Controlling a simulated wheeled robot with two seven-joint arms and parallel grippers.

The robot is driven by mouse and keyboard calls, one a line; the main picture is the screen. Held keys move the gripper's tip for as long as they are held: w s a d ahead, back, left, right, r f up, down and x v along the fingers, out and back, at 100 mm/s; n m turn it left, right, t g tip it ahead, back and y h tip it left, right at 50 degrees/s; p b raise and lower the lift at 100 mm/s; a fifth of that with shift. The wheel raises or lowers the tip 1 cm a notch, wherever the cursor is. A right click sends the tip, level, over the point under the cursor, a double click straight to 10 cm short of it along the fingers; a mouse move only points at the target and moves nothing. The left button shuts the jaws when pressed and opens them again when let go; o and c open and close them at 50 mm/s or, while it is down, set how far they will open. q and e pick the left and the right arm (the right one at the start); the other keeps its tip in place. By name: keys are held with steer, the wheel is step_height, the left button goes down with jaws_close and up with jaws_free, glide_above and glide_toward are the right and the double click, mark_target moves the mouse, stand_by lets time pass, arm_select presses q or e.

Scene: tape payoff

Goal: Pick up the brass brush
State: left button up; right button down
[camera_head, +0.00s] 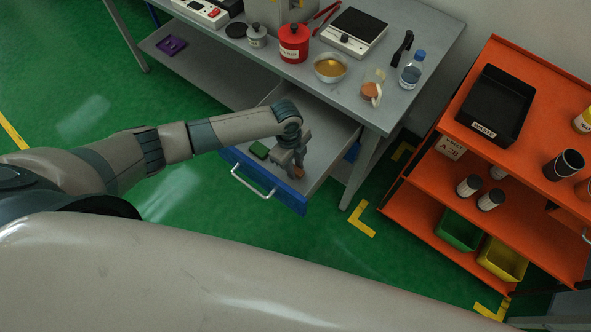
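My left gripper (291,160) reaches down into the open blue-fronted drawer (325,150) under the grey workbench. A small brown-orange piece (299,173) shows right at its fingertips; it may be part of the brass brush, but it is mostly hidden by the gripper. I cannot tell whether the fingers are closed on it. A black, upright brush-like tool (403,48) stands on the workbench at the right. My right gripper is not in view.
The workbench (420,75) above holds a red can (294,43), a metal bowl (330,68), a scale (354,32) and a blue-capped bottle (412,68). An orange shelf cart (440,115) stands at right. Green floor is free in front of the drawer.

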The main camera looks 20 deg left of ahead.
arm_select(q)
jaws_close()
step_height(320, 180, up, 10)
steer(key=b, duration=0.2)
steer(key=shift+b, duration=0.3)
stand_by(0.6)
